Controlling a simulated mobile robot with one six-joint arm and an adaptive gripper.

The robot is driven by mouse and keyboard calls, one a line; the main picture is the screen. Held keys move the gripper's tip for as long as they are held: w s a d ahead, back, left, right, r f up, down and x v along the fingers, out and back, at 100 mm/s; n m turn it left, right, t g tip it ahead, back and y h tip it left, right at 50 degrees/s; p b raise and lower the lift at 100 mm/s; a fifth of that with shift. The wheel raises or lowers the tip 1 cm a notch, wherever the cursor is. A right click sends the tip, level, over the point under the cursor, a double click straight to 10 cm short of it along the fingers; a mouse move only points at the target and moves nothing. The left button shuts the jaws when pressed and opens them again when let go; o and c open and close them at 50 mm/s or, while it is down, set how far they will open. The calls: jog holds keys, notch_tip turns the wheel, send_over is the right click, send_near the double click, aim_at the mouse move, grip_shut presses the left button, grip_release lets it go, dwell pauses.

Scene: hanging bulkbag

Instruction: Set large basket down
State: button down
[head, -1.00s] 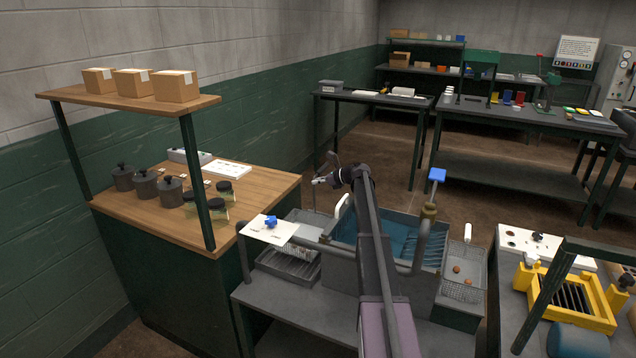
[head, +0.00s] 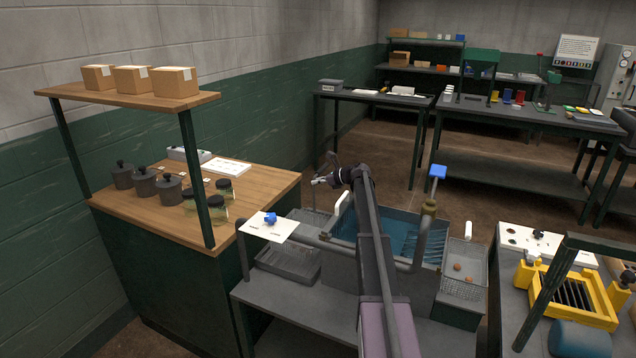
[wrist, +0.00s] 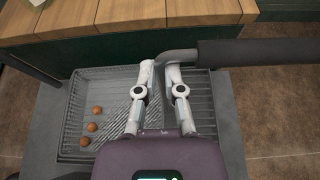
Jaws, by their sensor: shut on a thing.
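In the wrist view, the two pale fingers of my gripper (wrist: 158,68) are shut on the bent grey bar of a handle (wrist: 240,52), whose dark sleeve runs off to the right. Below the fingers is a large wire basket (wrist: 76,105) with brown balls (wrist: 92,127) toward its left side. I cannot tell whether its bottom touches anything. In the head view, my gripper (head: 320,181) is above the left side of the blue-lined tank (head: 400,238), and part of a wire basket (head: 308,216) shows below it.
A grey tray (head: 290,262) sits at the left of the tank bench. A wooden-topped green counter (head: 255,190) stands to the left. A grey pipe (head: 422,235) rises in front of the tank.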

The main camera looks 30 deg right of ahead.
jog(key=shift+f+b, duration=0.3)
jog(key=shift+f, duration=0.1)
jog(key=c, duration=0.7)
grip_release()
